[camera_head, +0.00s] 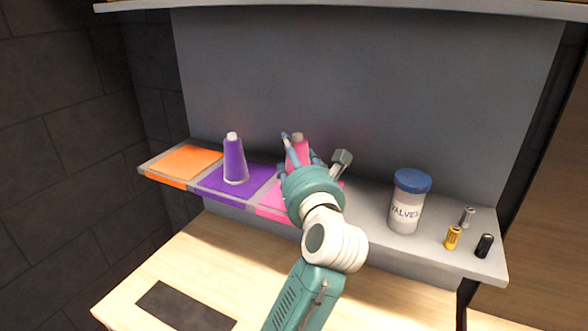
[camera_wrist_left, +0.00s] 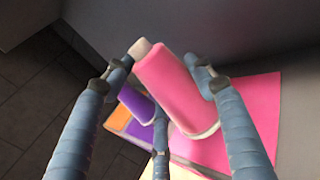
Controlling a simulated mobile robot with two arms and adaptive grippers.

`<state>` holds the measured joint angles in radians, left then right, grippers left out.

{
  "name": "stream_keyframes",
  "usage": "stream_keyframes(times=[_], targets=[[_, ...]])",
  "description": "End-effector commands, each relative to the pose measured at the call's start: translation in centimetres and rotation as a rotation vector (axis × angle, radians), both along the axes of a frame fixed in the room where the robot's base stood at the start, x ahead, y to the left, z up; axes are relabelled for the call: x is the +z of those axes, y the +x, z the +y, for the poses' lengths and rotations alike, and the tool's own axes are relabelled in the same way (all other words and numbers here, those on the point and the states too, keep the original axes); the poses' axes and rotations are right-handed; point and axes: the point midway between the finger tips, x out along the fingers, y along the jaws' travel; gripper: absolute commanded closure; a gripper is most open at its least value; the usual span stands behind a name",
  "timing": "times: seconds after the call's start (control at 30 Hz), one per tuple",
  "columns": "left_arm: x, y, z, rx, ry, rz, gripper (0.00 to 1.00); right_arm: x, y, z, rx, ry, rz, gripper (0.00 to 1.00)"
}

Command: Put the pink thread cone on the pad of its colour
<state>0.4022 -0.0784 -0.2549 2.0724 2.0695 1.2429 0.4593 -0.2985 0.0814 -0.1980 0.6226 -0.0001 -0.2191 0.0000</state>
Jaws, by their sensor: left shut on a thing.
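The pink thread cone (camera_head: 299,151) is upright or nearly so, partly hidden behind my left gripper (camera_head: 300,158) in the head view. In the left wrist view my left gripper (camera_wrist_left: 162,78) has its fingers around the pink cone (camera_wrist_left: 174,88), shut on it. The pink pad (camera_head: 273,198) is at the right end of the row of pads, and the cone is over it. The pad also shows in the wrist view (camera_wrist_left: 250,112) around the cone's base. I cannot tell whether the base touches the pad. My right gripper is out of view.
A purple cone (camera_head: 235,162) stands on the purple pad (camera_head: 258,174), left of my gripper. The orange pad (camera_head: 185,162) is bare. A wall rises behind the shelf.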

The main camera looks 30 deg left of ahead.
Motion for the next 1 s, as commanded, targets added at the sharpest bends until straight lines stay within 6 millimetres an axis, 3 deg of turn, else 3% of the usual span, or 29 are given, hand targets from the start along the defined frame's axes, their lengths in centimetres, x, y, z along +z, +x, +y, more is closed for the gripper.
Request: stream_keyframes(times=[0.3,0.67,0.7,0.77,0.8,1.0], targets=[[-3.6,0.0,0.0,0.000,0.004,0.000,0.84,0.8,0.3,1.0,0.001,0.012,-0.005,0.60],[-4.2,0.0,0.0,-0.001,0.000,-0.002,0.84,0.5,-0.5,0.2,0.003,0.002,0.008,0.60],[-4.3,0.0,0.0,-0.001,0.001,-0.001,0.44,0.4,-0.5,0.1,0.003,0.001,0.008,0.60],[-4.2,0.0,0.0,-0.001,0.001,-0.001,0.32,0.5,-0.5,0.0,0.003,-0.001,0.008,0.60],[-4.2,0.0,0.0,-0.001,0.001,-0.001,0.26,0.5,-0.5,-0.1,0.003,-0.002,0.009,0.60],[-4.2,0.0,0.0,-0.001,0.001,0.000,0.26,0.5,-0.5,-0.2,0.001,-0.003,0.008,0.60]])
